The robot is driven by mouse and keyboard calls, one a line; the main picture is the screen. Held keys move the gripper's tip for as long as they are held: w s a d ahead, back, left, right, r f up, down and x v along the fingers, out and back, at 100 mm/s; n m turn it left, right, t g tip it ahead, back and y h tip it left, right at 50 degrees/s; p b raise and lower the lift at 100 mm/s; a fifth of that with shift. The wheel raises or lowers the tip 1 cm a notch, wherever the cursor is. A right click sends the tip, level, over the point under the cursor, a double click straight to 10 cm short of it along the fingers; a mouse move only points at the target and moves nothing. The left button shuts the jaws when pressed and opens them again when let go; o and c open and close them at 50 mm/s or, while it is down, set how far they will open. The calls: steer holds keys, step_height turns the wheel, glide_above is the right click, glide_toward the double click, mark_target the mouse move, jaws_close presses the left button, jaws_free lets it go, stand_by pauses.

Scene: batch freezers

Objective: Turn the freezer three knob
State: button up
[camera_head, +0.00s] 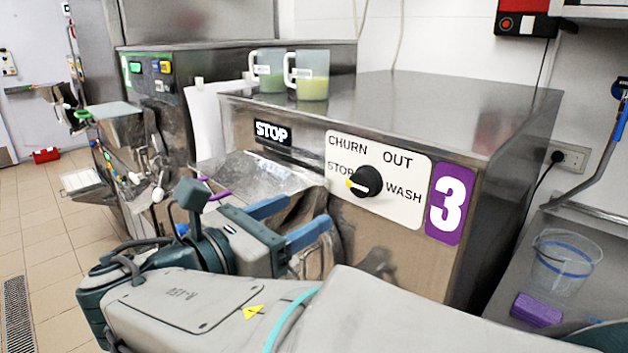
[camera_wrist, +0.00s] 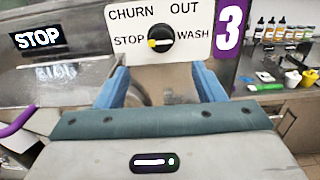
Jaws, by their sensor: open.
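The freezer three knob (camera_head: 364,182) is a black dial with a yellow pointer mark on a white plate (camera_head: 408,207) lettered CHURN, OUT, STOP and WASH. Its yellow mark points left, at STOP. The knob also shows at the top middle of the wrist view (camera_wrist: 160,38). A purple 3 sign (camera_head: 450,204) is right of the plate. My gripper (camera_head: 306,221) is open and empty, its blue fingers below and left of the knob in the head view. In the wrist view the two fingertips (camera_wrist: 160,77) stand apart, below the knob and not touching it.
Freezer three (camera_head: 420,110) has a flat steel top with two measuring jugs (camera_head: 312,76) at its back left. A STOP sign (camera_head: 272,132) and a sloping steel chute (camera_head: 255,175) are left of the knob. A counter at right holds a clear bucket (camera_head: 562,262) and a purple sponge (camera_head: 537,309).

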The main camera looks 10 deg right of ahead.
mark_target(358, 183)
steer(key=p+x, duration=0.2)
steer(key=x, duration=1.1)
steer(key=shift+w+d, duration=0.1)
steer(key=shift+d, duration=0.1)
steer(key=c, duration=1)
